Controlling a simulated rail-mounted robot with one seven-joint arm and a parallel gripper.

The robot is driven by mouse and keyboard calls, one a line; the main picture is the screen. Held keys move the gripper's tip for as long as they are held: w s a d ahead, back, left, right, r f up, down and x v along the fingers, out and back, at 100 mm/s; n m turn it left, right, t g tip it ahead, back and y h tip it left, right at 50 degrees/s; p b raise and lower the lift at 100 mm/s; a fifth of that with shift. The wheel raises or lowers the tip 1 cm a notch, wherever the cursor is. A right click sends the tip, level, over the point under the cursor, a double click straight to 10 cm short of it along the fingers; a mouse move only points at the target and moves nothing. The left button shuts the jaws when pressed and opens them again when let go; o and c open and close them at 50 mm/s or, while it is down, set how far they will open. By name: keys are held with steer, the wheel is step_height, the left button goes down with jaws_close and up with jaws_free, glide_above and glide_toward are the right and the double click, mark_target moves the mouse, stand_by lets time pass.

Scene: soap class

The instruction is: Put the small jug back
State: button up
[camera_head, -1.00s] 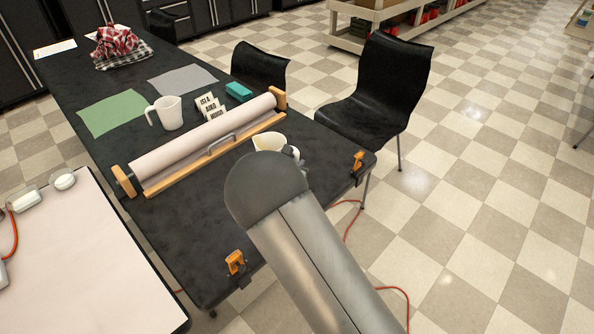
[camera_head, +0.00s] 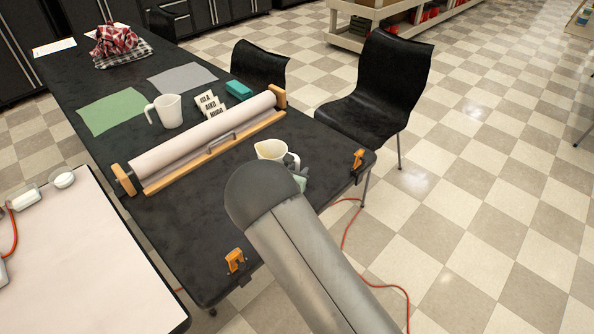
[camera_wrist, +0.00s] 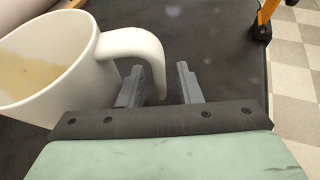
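A small white jug (camera_head: 268,149) is at the near right part of the black table, in front of the roller frame, and looks upright. In the wrist view the jug (camera_wrist: 72,78) fills the left side, with pale yellowish colour inside. Its handle (camera_wrist: 128,44) points right. My gripper (camera_wrist: 160,67) is open, with the handle's free end between or just above its two fingers and a gap on the right side. The jug's base is hidden, so its contact with the table does not show. A larger white jug (camera_head: 168,111) stands beyond the roller.
The wooden-ended roller (camera_head: 205,141) lies across the table. Orange clamps (camera_head: 357,160) grip the near edge. A green mat (camera_head: 112,111), white word blocks (camera_head: 209,104) and a teal box (camera_head: 239,91) lie behind. A black chair (camera_head: 380,85) stands at right.

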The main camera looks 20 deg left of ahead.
steer(key=shift+r, duration=0.2)
steer(key=v, duration=1.2)
steer(key=shift+b, duration=0.4)
steer(key=s+d+r+m+g+h, duration=0.1)
steer(key=d+r+m+g+h, duration=0.25)
steer(key=d+m, duration=0.6)
steer(key=s+d+r+m+g+h, duration=0.1)
steer(key=d+r+m+g+h, duration=0.25)
steer(key=d, duration=1.15)
steer(key=s+d+r+m+g+y, duration=0.4)
steer(key=s+d+m+g, duration=0.1)
steer(key=s+d+m, duration=0.8)
steer(key=s+a+r+m+g+y, duration=0.1)
steer(key=s+m+y, duration=0.3)
steer(key=s+m, duration=0.4)
steer(key=s, duration=0.3)
steer(key=shift+a+y, duration=0.25)
steer(key=shift+y, duration=0.05)
